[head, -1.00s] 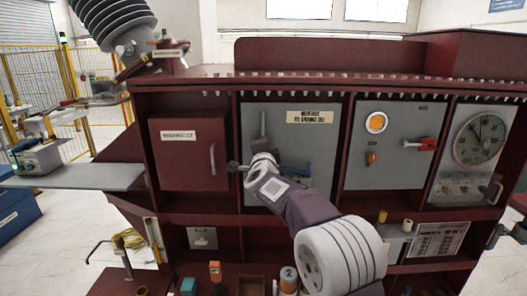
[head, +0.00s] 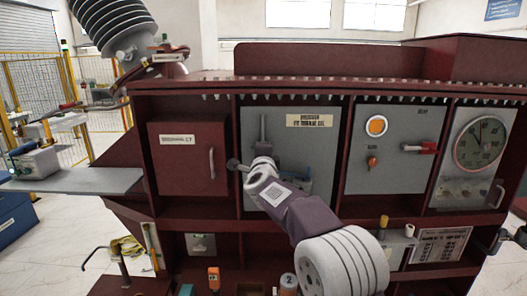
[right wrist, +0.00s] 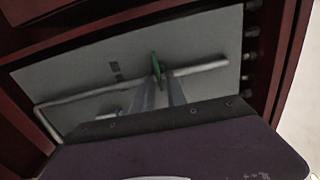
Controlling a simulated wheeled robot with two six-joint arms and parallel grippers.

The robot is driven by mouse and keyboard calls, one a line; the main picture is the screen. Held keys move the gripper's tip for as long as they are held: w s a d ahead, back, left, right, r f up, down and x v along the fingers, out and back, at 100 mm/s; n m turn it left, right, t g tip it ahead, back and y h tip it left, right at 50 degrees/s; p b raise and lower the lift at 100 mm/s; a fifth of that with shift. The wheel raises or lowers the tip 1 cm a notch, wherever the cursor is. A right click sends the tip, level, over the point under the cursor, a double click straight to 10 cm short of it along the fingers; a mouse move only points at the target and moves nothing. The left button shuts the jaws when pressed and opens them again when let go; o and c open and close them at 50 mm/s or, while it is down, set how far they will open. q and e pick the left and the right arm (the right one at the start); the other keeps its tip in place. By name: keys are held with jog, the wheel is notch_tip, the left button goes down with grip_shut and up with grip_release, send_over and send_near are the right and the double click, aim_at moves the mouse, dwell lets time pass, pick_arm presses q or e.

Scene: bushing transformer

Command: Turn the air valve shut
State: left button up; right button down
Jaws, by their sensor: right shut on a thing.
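The air valve shows in the right wrist view as a small green handle (right wrist: 156,66) on a pale pipe (right wrist: 205,72) that crosses a grey panel. My right gripper (right wrist: 163,79) is shut on the green handle, with its two fingers reaching up from below. In the head view my right arm reaches from the lower right to the middle grey panel (head: 325,150). There my arm hides the green handle and the fingertips. Part of the pipe (head: 262,128) stands upright above my wrist. My left gripper is in neither view.
The dark red cabinet frames the panel closely. A red door (head: 186,158) is on the left. A panel with an orange lamp (head: 376,125) and a red handle (head: 425,148) is on the right, beside a round gauge (head: 480,145). Several small items stand on the lower shelf.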

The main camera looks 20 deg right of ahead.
jog(key=c, duration=1.6)
grip_release()
jog(key=shift+s+f, duration=0.1)
jog(key=b+v, duration=0.2)
jog(key=v, duration=0.7)
